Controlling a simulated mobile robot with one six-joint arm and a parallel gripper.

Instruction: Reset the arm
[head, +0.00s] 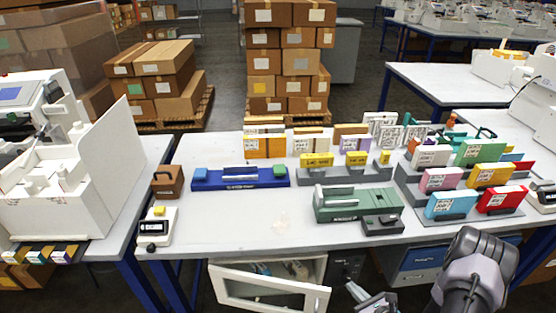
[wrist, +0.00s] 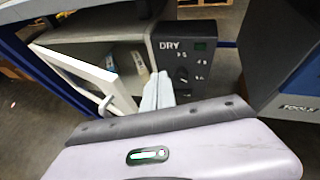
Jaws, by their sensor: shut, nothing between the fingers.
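My gripper (head: 357,292) is low at the bottom of the head view, in front of the table's front edge, with my arm coming in from the lower right. In the wrist view its fingers (wrist: 158,88) are together and hold nothing. They point toward the cabinet under the table, in front of the black panel marked DRY (wrist: 190,60). The white cabinet door (head: 262,292) stands open to the left of the gripper; it also shows in the wrist view (wrist: 72,72). I cannot tell the exact gap between fingers and cabinet.
The white table (head: 250,228) carries a blue device (head: 240,179), a green device (head: 357,204), a small black box (head: 382,225) and racks of coloured boxes at the right. A blue tools box (head: 415,262) is under the table, right of the cabinet. The table's front middle is mostly clear.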

